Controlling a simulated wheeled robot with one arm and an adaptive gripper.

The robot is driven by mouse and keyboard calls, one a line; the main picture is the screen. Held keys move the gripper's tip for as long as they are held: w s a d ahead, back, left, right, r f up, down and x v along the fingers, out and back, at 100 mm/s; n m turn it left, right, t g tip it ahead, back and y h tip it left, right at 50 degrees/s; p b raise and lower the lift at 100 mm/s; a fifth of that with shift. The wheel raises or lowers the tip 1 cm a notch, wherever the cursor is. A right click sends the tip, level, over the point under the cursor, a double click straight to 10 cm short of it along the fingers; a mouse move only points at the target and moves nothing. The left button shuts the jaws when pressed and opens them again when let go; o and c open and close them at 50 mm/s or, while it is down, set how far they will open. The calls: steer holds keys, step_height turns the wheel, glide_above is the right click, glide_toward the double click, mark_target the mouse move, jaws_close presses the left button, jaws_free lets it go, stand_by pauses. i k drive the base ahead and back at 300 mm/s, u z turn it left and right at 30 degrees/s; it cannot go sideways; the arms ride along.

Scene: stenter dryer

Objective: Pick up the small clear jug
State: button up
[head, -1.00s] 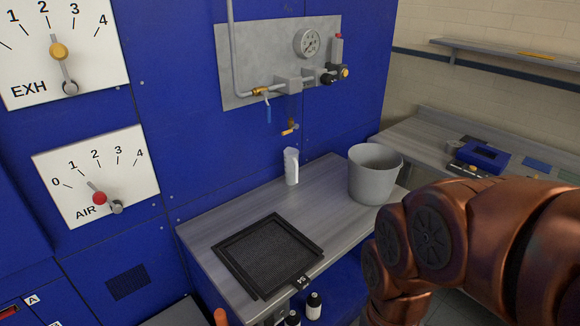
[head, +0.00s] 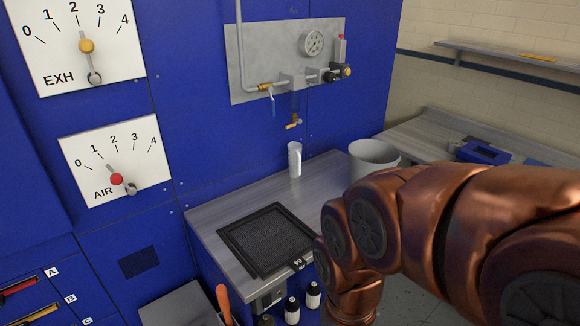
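The small clear jug (head: 295,160) stands upright at the back of the grey metal bench (head: 215,208), against the blue machine wall and below a small brass tap (head: 293,123). It looks whitish and narrow, with its handle side to the right. My copper-coloured arm fills the lower right of the head view, in front of the bench and apart from the jug. My gripper is not in view.
A grey bucket (head: 373,156) stands right of the jug, partly hidden by my arm. A black framed mesh screen (head: 268,240) lies on the bench front. Dark bottles (head: 292,310) sit below the bench edge. An orange handle (head: 223,304) sticks up at lower left.

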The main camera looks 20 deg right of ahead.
mark_target(295, 150)
steer(key=u, duration=0.85)
steer(key=i, duration=0.4)
steer(key=z, duration=0.2)
